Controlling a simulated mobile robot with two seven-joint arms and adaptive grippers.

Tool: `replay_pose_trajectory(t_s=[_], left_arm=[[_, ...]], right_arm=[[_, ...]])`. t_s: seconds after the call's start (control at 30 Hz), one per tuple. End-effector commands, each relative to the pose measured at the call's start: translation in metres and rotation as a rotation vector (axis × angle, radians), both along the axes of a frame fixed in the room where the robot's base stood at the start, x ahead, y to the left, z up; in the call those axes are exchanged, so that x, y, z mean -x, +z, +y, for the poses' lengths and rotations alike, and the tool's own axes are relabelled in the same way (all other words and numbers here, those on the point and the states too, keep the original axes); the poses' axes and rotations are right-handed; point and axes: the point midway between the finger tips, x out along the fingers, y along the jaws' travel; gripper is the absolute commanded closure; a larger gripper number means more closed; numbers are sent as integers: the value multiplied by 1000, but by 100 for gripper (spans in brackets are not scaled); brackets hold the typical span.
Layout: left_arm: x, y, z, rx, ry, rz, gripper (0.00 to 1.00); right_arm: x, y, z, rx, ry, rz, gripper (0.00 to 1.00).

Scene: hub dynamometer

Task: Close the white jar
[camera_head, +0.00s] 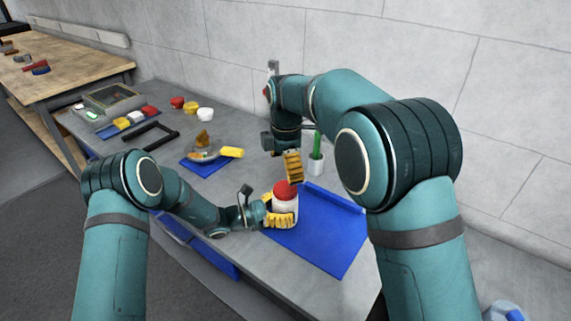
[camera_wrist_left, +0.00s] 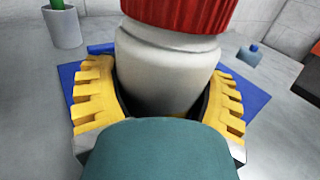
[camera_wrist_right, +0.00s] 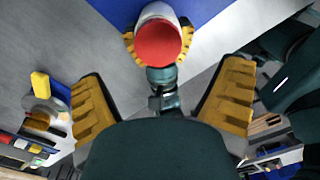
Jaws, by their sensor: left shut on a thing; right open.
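The white jar (camera_head: 284,205) stands upright at the left edge of a blue mat (camera_head: 325,235), with a red lid (camera_head: 285,189) on top. In the left wrist view the red lid (camera_wrist_left: 180,12) sits on the white jar (camera_wrist_left: 165,70); I cannot tell whether it is screwed tight. My left gripper (camera_head: 282,214) is shut around the jar's body, with a yellow finger on each side. My right gripper (camera_head: 293,166) is open and empty, above the lid and apart from it. In the right wrist view the lid (camera_wrist_right: 158,43) shows beyond the open fingers.
A white cup (camera_head: 315,165) with a green item stands behind the mat. A yellow cylinder (camera_head: 232,152) lies beside a plate (camera_head: 203,155) on the left. Small red, yellow and white containers (camera_head: 205,114) stand farther back. A black handle-like bar (camera_head: 149,135) lies nearby. The mat's right part is clear.

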Motion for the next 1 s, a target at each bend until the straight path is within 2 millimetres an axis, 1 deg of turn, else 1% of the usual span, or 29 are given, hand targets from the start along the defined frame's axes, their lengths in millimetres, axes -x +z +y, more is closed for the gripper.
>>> replay_pose_trajectory(t_s=[0.1, 0.2, 0.63, 0.77, 1.0], left_arm=[[0, 0, 0, -1, 0, 0, 100], [0, 0, 0, -1, 0, 0, 100], [0, 0, 0, -1, 0, 0, 100], [0, 0, 0, 0, 0, 0, 100], [0, 0, 0, 0, 0, 0, 100]], right_arm=[[-1, 4, 1, -4, 108, -10, 7], [-1, 5, 1, -4, 158, -15, 7], [-1, 4, 1, -3, 173, -15, 7], [-1, -6, 1, -3, 173, -15, 7], [-1, -42, 1, -3, 172, -13, 7]])
